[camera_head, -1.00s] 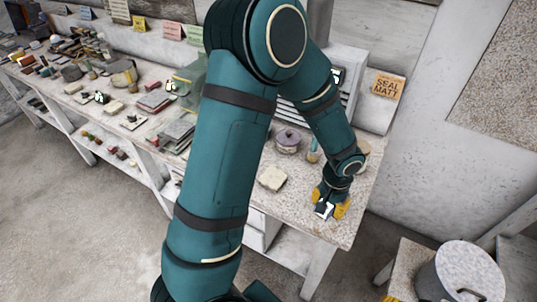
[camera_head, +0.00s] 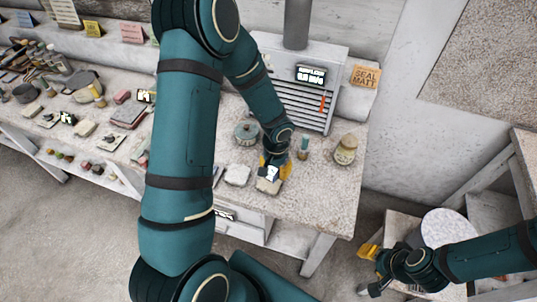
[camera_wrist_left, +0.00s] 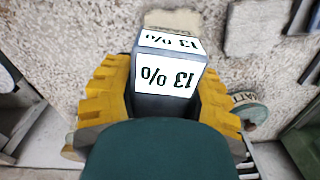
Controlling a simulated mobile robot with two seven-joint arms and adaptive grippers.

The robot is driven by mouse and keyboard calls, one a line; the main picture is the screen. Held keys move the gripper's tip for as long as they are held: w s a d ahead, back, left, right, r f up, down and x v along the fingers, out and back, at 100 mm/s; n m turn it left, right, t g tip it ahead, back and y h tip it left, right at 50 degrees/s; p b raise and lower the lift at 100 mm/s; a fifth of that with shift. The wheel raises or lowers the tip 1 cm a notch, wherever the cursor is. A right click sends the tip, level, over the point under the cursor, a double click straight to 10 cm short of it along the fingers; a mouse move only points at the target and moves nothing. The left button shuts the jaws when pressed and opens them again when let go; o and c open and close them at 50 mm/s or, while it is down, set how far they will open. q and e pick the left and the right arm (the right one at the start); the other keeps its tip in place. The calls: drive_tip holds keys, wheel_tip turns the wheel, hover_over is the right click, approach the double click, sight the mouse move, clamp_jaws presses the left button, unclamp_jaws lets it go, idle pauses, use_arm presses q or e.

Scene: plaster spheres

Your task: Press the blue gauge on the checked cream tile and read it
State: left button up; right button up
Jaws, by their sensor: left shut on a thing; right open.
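My left gripper (camera_head: 271,174) is shut on the blue gauge, near the right front of the bench. The left wrist view shows the gauge (camera_wrist_left: 165,102) between the yellow fingers, a dark blue-grey block with white display faces reading 13 %, seen turned. A cream tile (camera_head: 266,187) lies directly below the gauge. In the left wrist view the tile (camera_wrist_left: 172,18) shows just beyond the gauge; the rest is hidden. I cannot tell whether the gauge touches it, nor see a checked pattern. My right gripper (camera_head: 368,269) is open, low at the right beside the bench.
A paler slab (camera_head: 237,174) lies left of the tile. A lidded pot (camera_head: 246,133), a small jar (camera_head: 303,148) and a larger jar (camera_head: 345,149) stand behind. A louvred grey unit (camera_head: 305,90) backs them. A round white-topped drum (camera_head: 444,228) stands at the right.

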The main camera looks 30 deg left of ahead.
use_arm(q)
drive_tip(key=shift+s+a+r+p, duration=0.15)
drive_tip(key=shift+a+r+p, duration=0.1)
drive_tip(key=shift+a+p, duration=0.4)
drive_tip(key=shift+a+f, duration=0.15)
drive_tip(key=shift+f, duration=0.1)
drive_tip(key=shift+f+b, duration=0.6)
drive_tip(key=shift+f, duration=0.65)
drive_tip(key=shift+f+b, duration=1.05)
drive_tip(key=shift+f, duration=0.6)
use_arm(e)
drive_tip(key=shift+d+f, duration=0.1)
drive_tip(key=shift+f, duration=0.35)
use_arm(q)
drive_tip(key=shift+f+b, duration=0.5)
drive_tip(key=shift+b, duration=0.05)
use_arm(e)
drive_tip(key=shift+f, duration=0.55)
use_arm(q)
drive_tip(key=shift+s+f, duration=0.1)
use_arm(e)
drive_tip(key=shift+f, duration=0.25)
